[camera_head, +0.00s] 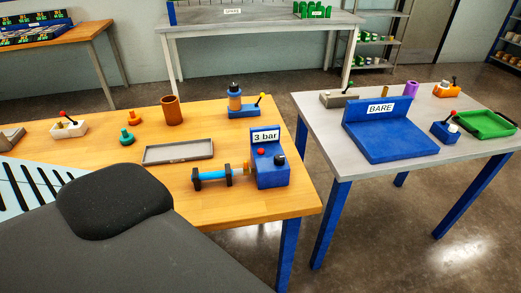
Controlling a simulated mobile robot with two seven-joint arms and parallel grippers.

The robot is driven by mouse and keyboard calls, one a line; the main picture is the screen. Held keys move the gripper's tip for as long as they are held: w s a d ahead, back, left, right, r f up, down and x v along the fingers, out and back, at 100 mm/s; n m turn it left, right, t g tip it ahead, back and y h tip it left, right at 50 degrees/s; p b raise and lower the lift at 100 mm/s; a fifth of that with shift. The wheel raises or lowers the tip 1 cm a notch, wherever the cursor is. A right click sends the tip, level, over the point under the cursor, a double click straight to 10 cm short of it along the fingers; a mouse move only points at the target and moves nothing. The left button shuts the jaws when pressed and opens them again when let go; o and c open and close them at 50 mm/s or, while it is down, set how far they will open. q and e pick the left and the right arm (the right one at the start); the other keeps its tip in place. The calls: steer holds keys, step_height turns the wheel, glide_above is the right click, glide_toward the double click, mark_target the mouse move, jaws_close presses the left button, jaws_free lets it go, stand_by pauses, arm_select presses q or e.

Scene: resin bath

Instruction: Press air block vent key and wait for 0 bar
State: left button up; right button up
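The blue air block (272,176) stands near the right end of the wooden table, and its sign (265,136) reads "3 bar". A small red key (261,152) and a black knob (280,160) sit on top of it. A light-blue tube (212,175) with black supports lies against the block's left side. Neither of my grippers shows in the head view. A large dark grey part, which looks like my own arm, fills the lower left and hides part of the table.
A grey tray (178,159), a brown cup (172,110) and a blue base with a bottle (240,109) stand behind the block on the wooden table (262,207). A gap separates it from the right table, which holds a blue stand marked "BARE" (390,147) and a green tray (485,134).

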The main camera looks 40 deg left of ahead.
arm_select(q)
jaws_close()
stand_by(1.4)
